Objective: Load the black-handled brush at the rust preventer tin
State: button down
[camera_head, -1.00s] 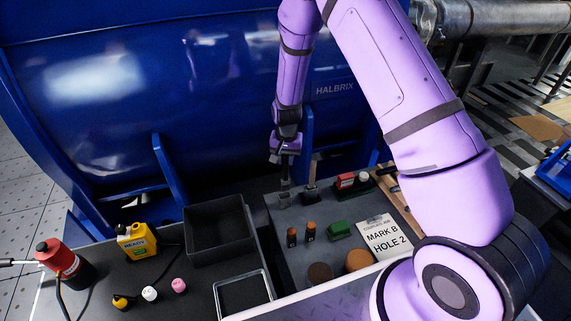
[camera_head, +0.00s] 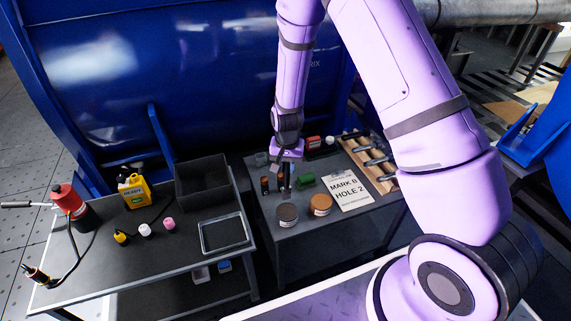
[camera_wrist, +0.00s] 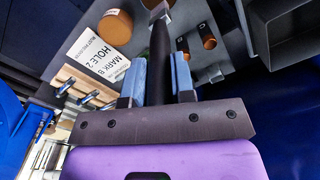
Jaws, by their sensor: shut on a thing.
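My gripper (camera_head: 285,180) hangs over the small grey table, just behind two round tins. In the wrist view, its blue fingers (camera_wrist: 160,60) are shut on the black handle of a brush (camera_wrist: 160,42). The brush points away from the gripper, and its far end is at the top edge of that view. A tin with a dark grey top (camera_head: 287,212) stands nearest below the gripper. A tin with an orange-brown top (camera_head: 320,203) stands to its right and also shows in the wrist view (camera_wrist: 115,27). I cannot read either label or tell whether the bristles touch a tin.
A card marked "MARK B HOLE 2" (camera_head: 348,190) lies right of the tins. Orange-topped bottles (camera_head: 265,184), a green block (camera_head: 305,181) and a wooden rack (camera_head: 370,162) are close by. A black bin (camera_head: 203,178) stands on the left table. A large blue machine rises behind.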

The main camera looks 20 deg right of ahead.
aim_at(287, 188)
jog(key=shift+s+f, duration=0.25)
jog(key=shift+f, duration=0.1)
jog(key=shift+w+f, duration=0.1)
jog(key=shift+f, duration=3.15)
jog(key=shift+r, duration=3.55)
